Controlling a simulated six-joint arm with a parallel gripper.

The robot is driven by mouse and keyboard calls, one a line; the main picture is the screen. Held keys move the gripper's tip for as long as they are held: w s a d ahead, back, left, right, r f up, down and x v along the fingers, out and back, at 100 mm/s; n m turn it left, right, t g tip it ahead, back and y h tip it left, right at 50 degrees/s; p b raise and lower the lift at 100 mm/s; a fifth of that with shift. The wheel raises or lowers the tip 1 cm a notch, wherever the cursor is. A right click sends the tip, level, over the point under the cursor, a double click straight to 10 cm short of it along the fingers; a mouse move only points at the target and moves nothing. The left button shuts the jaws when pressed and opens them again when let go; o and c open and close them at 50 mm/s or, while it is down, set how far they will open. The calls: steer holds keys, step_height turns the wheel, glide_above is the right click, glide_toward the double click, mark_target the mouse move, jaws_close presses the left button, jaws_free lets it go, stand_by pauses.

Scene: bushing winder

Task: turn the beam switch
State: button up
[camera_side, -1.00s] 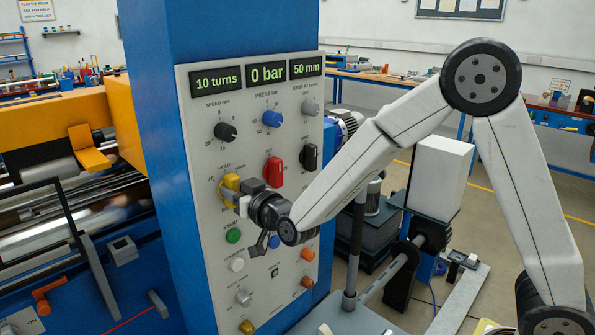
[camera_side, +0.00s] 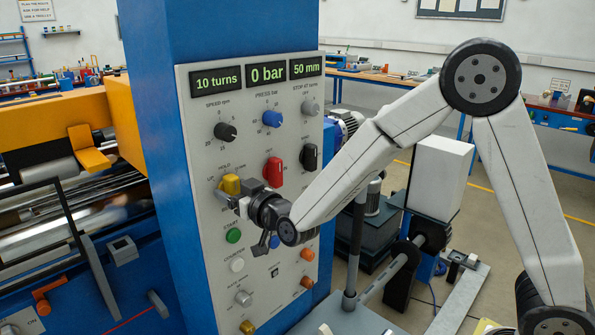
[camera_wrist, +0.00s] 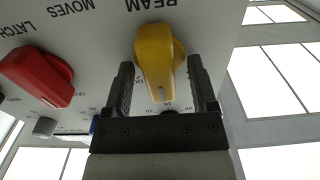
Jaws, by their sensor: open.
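The beam switch is a yellow knob (camera_side: 231,184) on the grey control panel (camera_side: 207,285). In the wrist view the yellow knob (camera_wrist: 155,55) lies between the two dark fingers of my gripper (camera_wrist: 160,66), under the word BEAM. The fingers are open, with a visible gap on each side of the knob. A white line marks the knob's narrow end, which points toward the gripper's palm. In the side view my gripper (camera_side: 238,200) is at the panel, just below the knob, and hides part of the panel behind it.
A red knob (camera_side: 273,171) is close to the right of my gripper; it also shows in the wrist view (camera_wrist: 38,76). A green button (camera_side: 233,236) and a blue button (camera_side: 274,242) sit below. Black knobs (camera_side: 225,131) are higher up.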

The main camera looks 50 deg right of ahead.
steer(key=shift+s, duration=0.1)
steer(key=s, duration=0.7)
steer(key=shift+s, duration=0.3)
steer(key=shift+f, duration=0.1)
stand_by(0.4)
steer(key=s+d+f+g, duration=0.5)
steer(key=s+f+g, duration=0.1)
steer(key=s, duration=0.3)
steer(key=s+d+f+g, duration=0.5)
steer(key=s+f+g, duration=0.2)
steer(key=s+g, duration=0.2)
steer(key=shift+f, duration=0.2)
stand_by(1.0)
